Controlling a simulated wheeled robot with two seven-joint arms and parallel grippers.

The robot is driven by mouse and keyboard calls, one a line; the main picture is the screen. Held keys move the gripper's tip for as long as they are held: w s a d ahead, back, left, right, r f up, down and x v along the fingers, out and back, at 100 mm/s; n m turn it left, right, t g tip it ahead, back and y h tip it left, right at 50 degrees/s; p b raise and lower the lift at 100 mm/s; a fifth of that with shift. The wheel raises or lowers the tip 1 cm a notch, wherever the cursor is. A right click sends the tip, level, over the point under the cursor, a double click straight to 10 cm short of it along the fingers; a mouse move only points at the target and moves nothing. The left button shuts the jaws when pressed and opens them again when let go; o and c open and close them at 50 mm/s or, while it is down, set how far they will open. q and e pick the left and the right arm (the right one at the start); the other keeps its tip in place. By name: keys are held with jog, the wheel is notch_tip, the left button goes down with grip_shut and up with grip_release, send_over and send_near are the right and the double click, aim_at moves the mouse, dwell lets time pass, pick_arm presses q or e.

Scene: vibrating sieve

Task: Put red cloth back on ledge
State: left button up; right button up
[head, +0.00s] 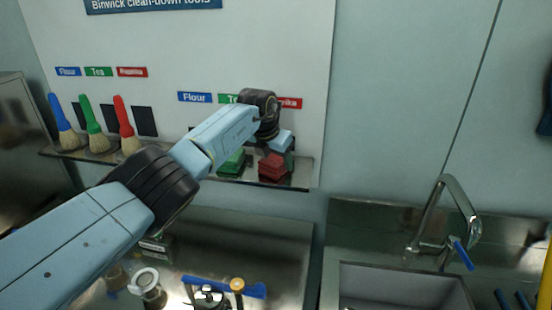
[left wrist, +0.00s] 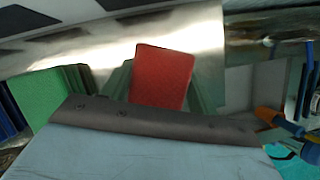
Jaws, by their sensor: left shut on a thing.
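The red cloth (head: 273,168) is a folded block at the right end of the steel ledge (head: 303,172), below the red label. My left gripper (head: 283,156) reaches over the ledge from above and is shut on the red cloth. In the left wrist view the red cloth (left wrist: 160,77) shows between the two grey-green fingers. I cannot tell whether its underside touches the ledge. My right gripper is not in view.
A green cloth (head: 232,162) sits on the ledge just left of the red one. Blue (head: 63,126), green (head: 92,127) and red (head: 125,127) brushes stand further left. A sink (head: 400,285) with a tap (head: 437,215) is at lower right.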

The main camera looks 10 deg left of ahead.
pick_arm(q)
jog(key=o, duration=0.9)
jog(key=shift+f, duration=0.1)
jog(key=shift+o, duration=0.2)
jog(key=shift+r, duration=0.25)
jog(key=v, duration=1.1)
jog(key=shift+r+b, duration=0.4)
jog(key=shift+b, duration=0.05)
jog(key=shift+s+f, duration=0.1)
jog(key=shift+s, duration=0.1)
